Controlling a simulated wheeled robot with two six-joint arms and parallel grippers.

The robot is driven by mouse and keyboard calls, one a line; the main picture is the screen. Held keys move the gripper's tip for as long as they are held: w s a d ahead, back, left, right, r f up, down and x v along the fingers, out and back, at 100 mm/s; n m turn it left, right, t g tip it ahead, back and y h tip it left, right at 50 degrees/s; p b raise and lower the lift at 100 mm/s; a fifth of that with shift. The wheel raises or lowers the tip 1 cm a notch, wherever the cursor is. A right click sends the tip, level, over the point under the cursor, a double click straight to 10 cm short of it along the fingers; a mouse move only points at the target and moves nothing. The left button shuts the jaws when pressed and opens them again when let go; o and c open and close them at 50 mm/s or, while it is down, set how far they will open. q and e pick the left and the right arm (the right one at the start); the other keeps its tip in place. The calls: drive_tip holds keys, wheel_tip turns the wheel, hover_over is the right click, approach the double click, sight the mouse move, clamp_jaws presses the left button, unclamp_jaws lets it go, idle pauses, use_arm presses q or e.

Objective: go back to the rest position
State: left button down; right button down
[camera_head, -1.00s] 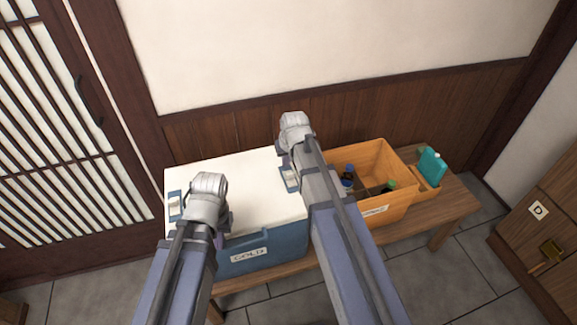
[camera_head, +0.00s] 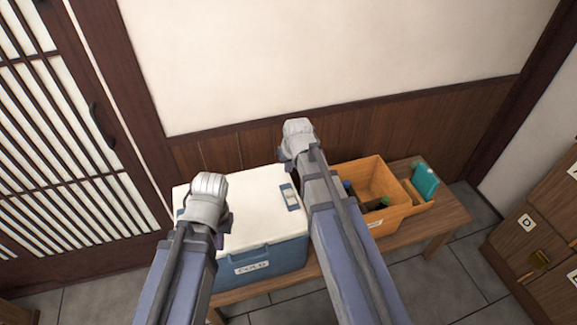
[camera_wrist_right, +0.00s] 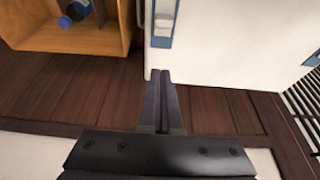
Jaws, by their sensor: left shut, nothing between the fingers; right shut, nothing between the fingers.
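My left gripper (camera_head: 222,218) is at the end of the left arm, over the front left of the white lid of the blue cooler box. Its fingers are mostly hidden behind the wrist in the head view. My right gripper (camera_head: 283,153) is near the back right of the lid, its fingers largely hidden by its wrist. In the right wrist view the right gripper (camera_wrist_right: 161,100) shows its two dark fingers pressed together, with nothing between them. Neither gripper is seen holding anything.
The cooler (camera_head: 280,262), its lid (camera_head: 255,205) down, stands on a wooden bench (camera_head: 440,222). An orange crate (camera_head: 395,212) with bottles and a teal item (camera_head: 425,180) stand to its right. A wood-panelled wall lies behind, a slatted door (camera_head: 60,150) at left, a wooden cabinet (camera_head: 545,255) at right.

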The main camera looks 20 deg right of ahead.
drive_tip(key=s+a+n+g, duration=0.1)
drive_tip(key=s+a+g, duration=0.1)
drive_tip(key=s+a, duration=0.4)
drive_tip(key=s+a+f+n+g+h, duration=0.1)
drive_tip(key=s+a, duration=0.6)
drive_tip(key=s, duration=0.7)
drive_tip(key=shift+s+n+g+h, duration=0.25)
drive_tip(key=shift+n+g+h, duration=0.05)
drive_tip(key=shift+n+g, duration=0.4)
drive_tip(key=shift+f, duration=0.1)
